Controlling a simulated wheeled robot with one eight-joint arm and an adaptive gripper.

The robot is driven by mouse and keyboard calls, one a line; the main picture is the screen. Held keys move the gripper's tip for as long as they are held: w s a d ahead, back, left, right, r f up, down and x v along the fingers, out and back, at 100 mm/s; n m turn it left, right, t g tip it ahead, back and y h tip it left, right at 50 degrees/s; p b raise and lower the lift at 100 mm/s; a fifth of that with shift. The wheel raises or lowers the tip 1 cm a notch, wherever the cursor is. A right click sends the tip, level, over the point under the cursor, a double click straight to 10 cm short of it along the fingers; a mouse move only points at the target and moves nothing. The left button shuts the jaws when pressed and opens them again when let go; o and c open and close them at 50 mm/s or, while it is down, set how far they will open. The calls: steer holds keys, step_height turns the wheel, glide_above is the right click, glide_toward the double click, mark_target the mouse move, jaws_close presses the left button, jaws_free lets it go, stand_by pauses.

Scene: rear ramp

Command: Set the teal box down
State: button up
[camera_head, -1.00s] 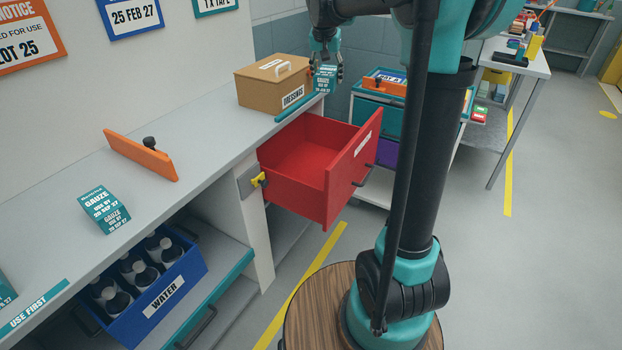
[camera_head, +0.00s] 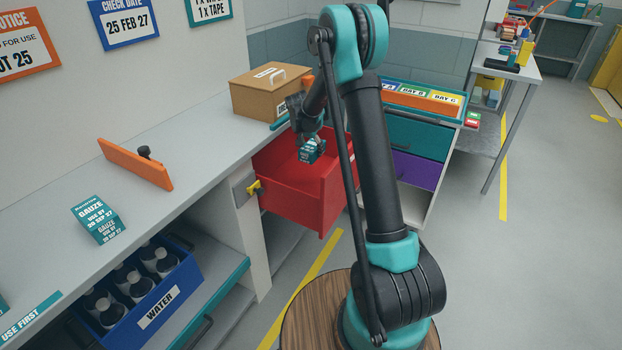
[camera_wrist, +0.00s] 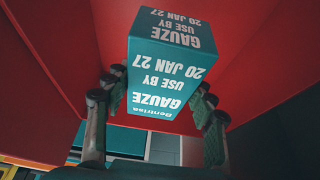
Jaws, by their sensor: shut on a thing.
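A teal gauze box (camera_head: 311,151) marked "use by 20 Jan 27" is in my gripper (camera_head: 308,143). It hangs at the open red drawer (camera_head: 290,193), over its inside in the head view. In the wrist view the box (camera_wrist: 170,65) sits between the fingers of my gripper (camera_wrist: 158,105), with red drawer surfaces (camera_wrist: 60,40) behind it. The gap between box and drawer floor is hard to tell. A second teal gauze box (camera_head: 98,220), marked 20 Sep 27, stands on the grey counter (camera_head: 180,160).
A cardboard dressings box (camera_head: 268,92) stands at the counter's far end. A blue water crate (camera_head: 150,300) is below. A drawer cabinet (camera_head: 418,140) stands behind my arm.

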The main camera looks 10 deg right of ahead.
mark_target(306, 160)
step_height(306, 160, down, 14)
steer(key=shift+f, duration=0.25)
stand_by(0.3)
steer(key=o, duration=1.2)
steer(key=shift+f, duration=0.1)
steer(key=shift+o, duration=0.2)
steer(key=v, duration=1.2)
steer(key=shift+w+r, duration=0.1)
steer(key=shift+r, duration=0.1)
